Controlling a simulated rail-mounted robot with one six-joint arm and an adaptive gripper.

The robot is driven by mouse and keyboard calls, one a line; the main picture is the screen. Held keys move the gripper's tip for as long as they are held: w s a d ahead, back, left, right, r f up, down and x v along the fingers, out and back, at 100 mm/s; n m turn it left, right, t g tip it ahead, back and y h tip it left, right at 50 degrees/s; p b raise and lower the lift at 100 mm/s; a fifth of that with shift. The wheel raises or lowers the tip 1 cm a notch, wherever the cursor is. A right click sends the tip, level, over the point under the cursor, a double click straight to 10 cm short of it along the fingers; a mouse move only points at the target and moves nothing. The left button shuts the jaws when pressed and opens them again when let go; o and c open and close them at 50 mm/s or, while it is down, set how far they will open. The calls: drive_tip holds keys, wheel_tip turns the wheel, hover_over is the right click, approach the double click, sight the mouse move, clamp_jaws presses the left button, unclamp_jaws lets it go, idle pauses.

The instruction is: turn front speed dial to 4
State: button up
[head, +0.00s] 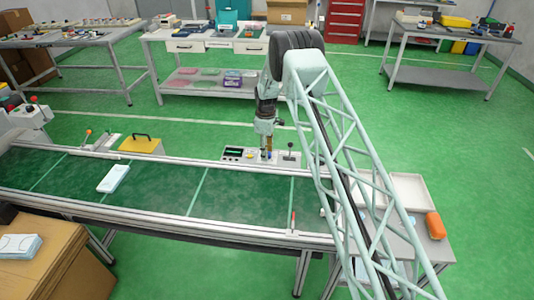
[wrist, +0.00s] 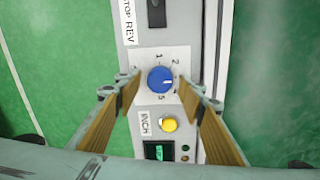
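The blue speed dial (wrist: 160,79) sits on a white plate on the control panel (wrist: 185,25) in the wrist view. Printed numbers ring it; I can make out 1, 2 and 5, and the others are hidden or too small. A small pale mark shows on the dial's right side, but I cannot tell its exact setting. My gripper (wrist: 160,83) is open, with one brown-padded finger on each side of the dial and a gap on both sides. In the head view my gripper (head: 267,150) points down over the panel (head: 236,156).
A STOP/REV switch (wrist: 156,14) is on the other side.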

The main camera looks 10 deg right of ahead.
drive_tip(key=shift+c, duration=0.9)
drive_tip(key=c, duration=0.7)
drive_tip(key=shift+m, duration=0.6)
drive_tip(key=m, duration=0.3)
drive_tip(key=shift+f+b, duration=0.1)
drive_tip(key=shift+b, duration=0.25)
drive_tip(key=shift+w+m+b, duration=0.1)
drive_tip(key=shift+m+b, duration=0.2)
drive_tip(key=shift+m, duration=1.9)
drive_tip(key=shift+d, duration=0.1)
drive_tip(key=o, duration=0.9)
